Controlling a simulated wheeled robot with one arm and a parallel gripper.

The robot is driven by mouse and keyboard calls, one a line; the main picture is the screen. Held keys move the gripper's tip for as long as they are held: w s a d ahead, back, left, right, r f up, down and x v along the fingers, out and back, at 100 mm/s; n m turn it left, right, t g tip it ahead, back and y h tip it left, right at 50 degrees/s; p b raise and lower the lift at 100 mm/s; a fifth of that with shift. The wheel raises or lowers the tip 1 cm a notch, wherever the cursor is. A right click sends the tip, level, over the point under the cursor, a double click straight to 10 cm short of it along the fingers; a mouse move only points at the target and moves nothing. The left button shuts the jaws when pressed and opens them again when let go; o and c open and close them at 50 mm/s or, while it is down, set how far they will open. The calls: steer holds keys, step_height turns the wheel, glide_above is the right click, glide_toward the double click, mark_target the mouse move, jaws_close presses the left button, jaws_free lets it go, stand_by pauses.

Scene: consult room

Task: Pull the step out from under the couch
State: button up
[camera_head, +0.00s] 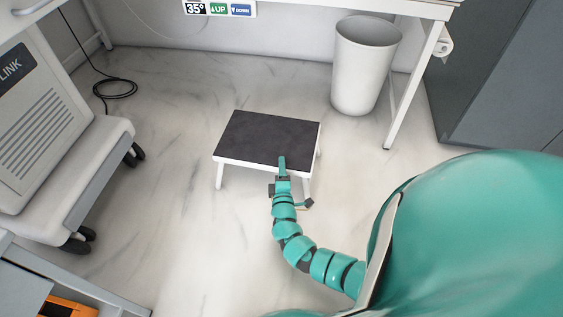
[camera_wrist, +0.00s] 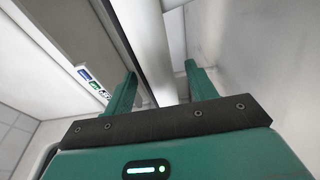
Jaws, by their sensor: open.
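The step (camera_head: 262,138) is a low stool with a dark grey top, a white rim and white legs. It stands upright on the floor in the head view, in front of the couch (camera_head: 290,10), whose edge shows at the top. My gripper (camera_head: 283,168) is at the step's near edge, right of the middle, with one teal finger over the rim. In the wrist view the two open fingers (camera_wrist: 160,88) have a pale bar between them. I cannot tell whether they touch the step. The gripper's lower parts are partly hidden.
A white bin (camera_head: 365,65) stands behind right, beside a white couch leg (camera_head: 410,85). A grey wheeled machine (camera_head: 60,130) stands at left, with a black cable (camera_head: 115,90) behind it. A dark cabinet (camera_head: 500,75) is at right. Floor left of the step is clear.

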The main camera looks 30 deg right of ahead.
steer(key=shift+p+v, duration=0.5)
steer(key=shift+v, duration=1.55)
